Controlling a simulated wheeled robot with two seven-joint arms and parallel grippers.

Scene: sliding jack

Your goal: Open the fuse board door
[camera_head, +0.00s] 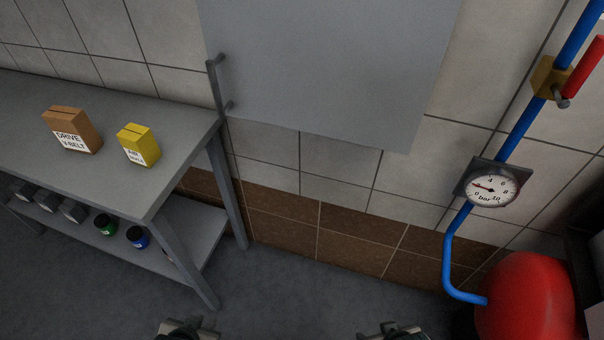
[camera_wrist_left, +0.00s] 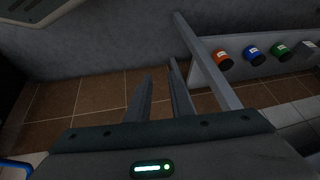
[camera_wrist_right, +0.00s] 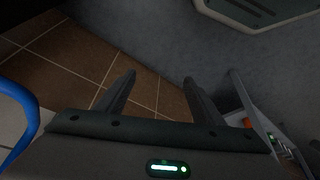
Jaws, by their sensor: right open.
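The fuse board door (camera_head: 330,65) is a plain light-grey panel on the tiled wall, at the top middle of the head view; its upper part is out of frame. It looks closed. A grey bar handle (camera_head: 214,88) stands upright at its left edge. My left gripper (camera_head: 185,328) is low in the head view, below and left of the door, apart from it. In the left wrist view its fingers (camera_wrist_left: 161,70) are a little apart with nothing between. My right gripper (camera_head: 392,331) is low, below the door's right side. Its fingers (camera_wrist_right: 159,77) are open and empty.
A grey workbench (camera_head: 120,180) stands at the left, close to the handle, with a brown box (camera_head: 72,130) and a yellow box (camera_head: 138,146) on top. A pressure gauge (camera_head: 491,187) on a blue pipe (camera_head: 519,135) and a red tank (camera_head: 525,300) are at the right.

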